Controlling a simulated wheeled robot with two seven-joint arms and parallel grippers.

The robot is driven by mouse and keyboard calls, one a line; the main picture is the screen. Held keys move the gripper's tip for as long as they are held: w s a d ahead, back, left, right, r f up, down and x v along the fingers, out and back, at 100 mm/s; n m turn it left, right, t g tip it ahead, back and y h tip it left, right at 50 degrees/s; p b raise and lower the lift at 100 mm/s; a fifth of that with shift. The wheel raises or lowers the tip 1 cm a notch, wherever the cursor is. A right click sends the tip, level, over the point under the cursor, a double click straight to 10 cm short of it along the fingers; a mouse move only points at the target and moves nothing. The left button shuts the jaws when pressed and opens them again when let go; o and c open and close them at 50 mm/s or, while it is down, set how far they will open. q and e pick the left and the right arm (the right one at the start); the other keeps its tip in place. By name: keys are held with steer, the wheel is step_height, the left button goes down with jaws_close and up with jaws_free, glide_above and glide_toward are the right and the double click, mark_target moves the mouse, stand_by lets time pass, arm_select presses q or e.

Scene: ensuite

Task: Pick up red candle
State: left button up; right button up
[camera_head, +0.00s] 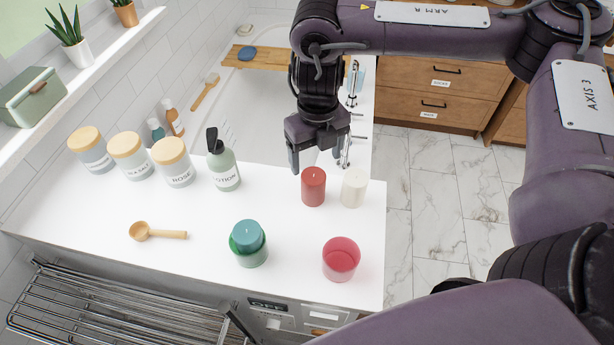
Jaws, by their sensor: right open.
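The red candle (313,188) stands upright on the white counter (200,262), right of the middle. A cream candle (354,188) stands close beside it on the right. My right gripper (316,160) hangs from above, just behind and over the red candle in the picture. Its fingers are apart and nothing shows between them. I cannot tell the exact gap between the fingertips and the candle. My left gripper is not in view.
A red glass cup (341,259) and a green glass (248,246) holding a teal candle (247,234) stand in front. A lotion bottle (223,168), several lidded jars (174,164) and a wooden spoon (157,232) are to the left. A bathtub (262,105) lies behind.

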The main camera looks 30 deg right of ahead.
mark_target(314, 176)
steer(key=f, duration=0.2)
steer(key=shift+s+f, duration=0.3)
steer(key=shift+f, duration=0.05)
steer(key=f, duration=0.3)
steer(key=shift+w+a+f+b, duration=0.2)
steer(key=shift+w+f+b, duration=0.05)
steer(key=shift+f+b, duration=0.15)
steer(key=shift+c, duration=1.9)
steer(key=c, duration=0.7)
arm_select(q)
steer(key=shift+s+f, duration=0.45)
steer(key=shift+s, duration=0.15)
arm_select(e)
steer(key=shift+c, duration=0.4)
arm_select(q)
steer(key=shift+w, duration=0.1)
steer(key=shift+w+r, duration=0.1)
arm_select(e)
steer(key=shift+r, duration=0.1)
